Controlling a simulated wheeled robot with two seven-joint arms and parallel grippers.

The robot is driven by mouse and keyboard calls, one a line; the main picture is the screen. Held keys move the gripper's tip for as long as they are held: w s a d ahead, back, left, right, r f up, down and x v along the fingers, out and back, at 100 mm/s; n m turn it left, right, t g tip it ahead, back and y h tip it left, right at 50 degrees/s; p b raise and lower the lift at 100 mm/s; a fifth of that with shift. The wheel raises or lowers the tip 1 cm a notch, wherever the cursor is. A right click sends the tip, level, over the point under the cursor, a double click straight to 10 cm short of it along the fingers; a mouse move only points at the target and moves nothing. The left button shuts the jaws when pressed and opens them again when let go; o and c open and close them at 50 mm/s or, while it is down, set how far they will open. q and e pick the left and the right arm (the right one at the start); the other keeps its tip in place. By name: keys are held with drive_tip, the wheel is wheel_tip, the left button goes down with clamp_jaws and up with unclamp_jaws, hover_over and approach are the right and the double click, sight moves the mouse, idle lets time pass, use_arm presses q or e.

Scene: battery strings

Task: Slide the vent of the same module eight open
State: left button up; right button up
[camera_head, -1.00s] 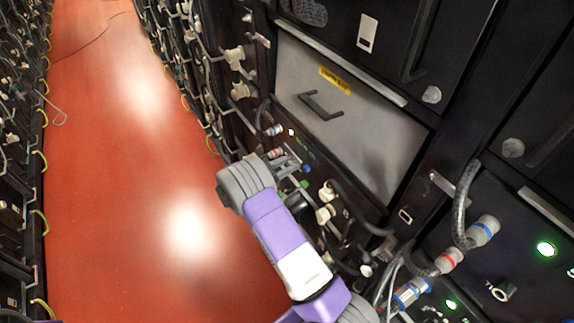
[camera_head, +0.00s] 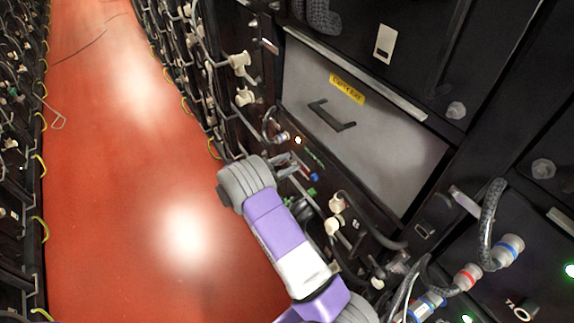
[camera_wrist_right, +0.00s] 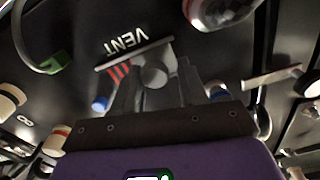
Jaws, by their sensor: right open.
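The vent (camera_wrist_right: 136,54) is a dark slotted plate under an upside-down VENT label in the right wrist view. An 8 (camera_wrist_right: 25,121) is printed on the face at left. My left gripper is out of view.
A grey panel with a black handle (camera_head: 332,116) is above. Cream plugs (camera_head: 335,214) and cables crowd the lower front. The red aisle floor (camera_head: 130,200) is clear.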

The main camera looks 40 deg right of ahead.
drive_tip(key=shift+o, duration=1.2)
drive_tip(key=shift+w, duration=0.1)
drive_tip(key=shift+o, duration=0.2)
drive_tip(key=shift+a, duration=0.1)
drive_tip(key=a+p, duration=0.1)
drive_tip(key=a, duration=0.6)
drive_tip(key=shift+w+a, duration=0.15)
drive_tip(key=shift+w, duration=0.15)
